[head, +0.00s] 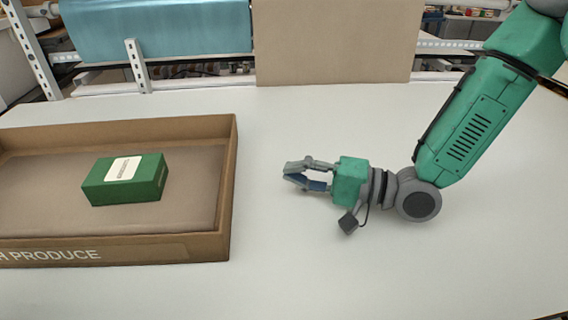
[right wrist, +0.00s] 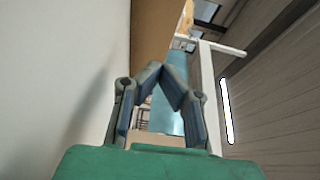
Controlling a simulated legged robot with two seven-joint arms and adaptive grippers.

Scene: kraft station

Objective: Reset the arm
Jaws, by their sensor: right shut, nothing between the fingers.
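My right arm (head: 480,115) is green and grey and comes in from the upper right in the head view. Its right gripper (head: 287,176) hangs over the white table, pointing left towards the cardboard tray. The fingers are shut with nothing between them. In the right wrist view the gripper (right wrist: 160,68) shows its fingertips meeting, with no object held. My left gripper is not in view.
A brown cardboard tray (head: 232,200) stands on the left of the white table (head: 300,260). A green box (head: 150,185) with a white label lies in it. A brown panel (head: 335,40) and blue roll (head: 160,28) are at the back. The table is clear around my right gripper.

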